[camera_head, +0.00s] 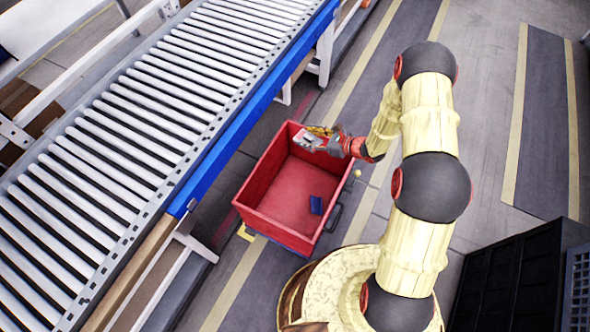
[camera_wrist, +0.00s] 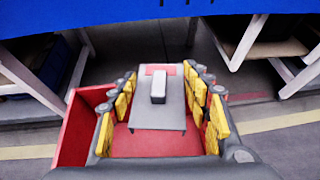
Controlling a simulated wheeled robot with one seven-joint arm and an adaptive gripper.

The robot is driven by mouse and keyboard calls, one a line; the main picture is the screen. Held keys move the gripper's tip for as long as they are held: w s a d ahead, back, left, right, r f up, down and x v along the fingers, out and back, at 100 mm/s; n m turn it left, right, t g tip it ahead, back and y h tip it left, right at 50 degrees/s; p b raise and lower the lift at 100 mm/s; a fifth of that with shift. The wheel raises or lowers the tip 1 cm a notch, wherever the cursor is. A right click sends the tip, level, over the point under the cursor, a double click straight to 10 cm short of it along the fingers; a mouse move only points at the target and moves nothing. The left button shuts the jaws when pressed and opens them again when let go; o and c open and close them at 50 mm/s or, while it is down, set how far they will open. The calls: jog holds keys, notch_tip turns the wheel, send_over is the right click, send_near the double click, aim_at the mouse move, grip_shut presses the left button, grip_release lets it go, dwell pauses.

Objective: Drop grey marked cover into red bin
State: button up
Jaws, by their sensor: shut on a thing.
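The grey marked cover (camera_wrist: 160,107) is a pale grey plate with a raised grip and a red mark near its far end. In the wrist view it sits between the yellow-padded fingers of my gripper (camera_wrist: 162,115), which is shut on it. In the head view my gripper (camera_head: 318,137) holds the cover (camera_head: 307,144) over the far end of the red bin (camera_head: 250,212). The red bin also shows beneath the cover in the wrist view (camera_wrist: 75,130).
A roller conveyor (camera_head: 150,130) with a blue side rail (camera_head: 265,95) runs along the left of the bin. Black crates (camera_head: 515,285) stand at the lower right. The floor at the upper right is open.

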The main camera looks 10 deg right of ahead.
jog(key=s+a+f+n+g+y+b, duration=0.1)
jog(key=s+a+f+b, duration=0.1)
jog(key=f, duration=0.9)
jog(key=s+a+f+n+g+y+b, duration=0.1)
jog(key=a+f+n+g+b, duration=0.1)
jog(key=f, duration=0.9)
jog(key=shift+s+a+b, duration=0.35)
jog(key=shift+a+b, duration=0.2)
jog(key=shift+b, duration=0.15)
jog(key=o, duration=1.1)
jog(key=shift+o, duration=0.6)
jog(key=shift+d, duration=0.1)
jog(key=v, duration=1.1)
jog(key=shift+s+d, duration=0.15)
jog(key=shift+d, duration=0.15)
jog(key=shift+r, duration=0.1)
